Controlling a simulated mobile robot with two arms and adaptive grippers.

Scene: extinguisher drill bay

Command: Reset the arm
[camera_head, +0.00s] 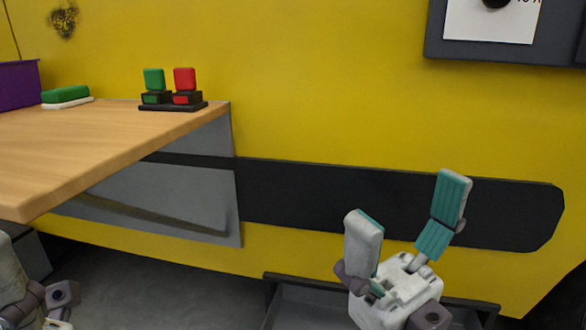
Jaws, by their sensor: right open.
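My right gripper (407,215) is at the lower right in the head view. Its two teal-padded fingers point up and stand apart, with nothing between them. It is in front of the yellow wall, right of the table and apart from it. At the lower left edge, part of my left arm (35,295) shows; its fingertips are not clearly seen.
A wooden table (90,150) juts in from the left. On it are a stand (173,106) with green and red blocks, a green-and-white item (66,96) and a purple bin (18,85). A grey tray (300,305) lies low behind my right gripper.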

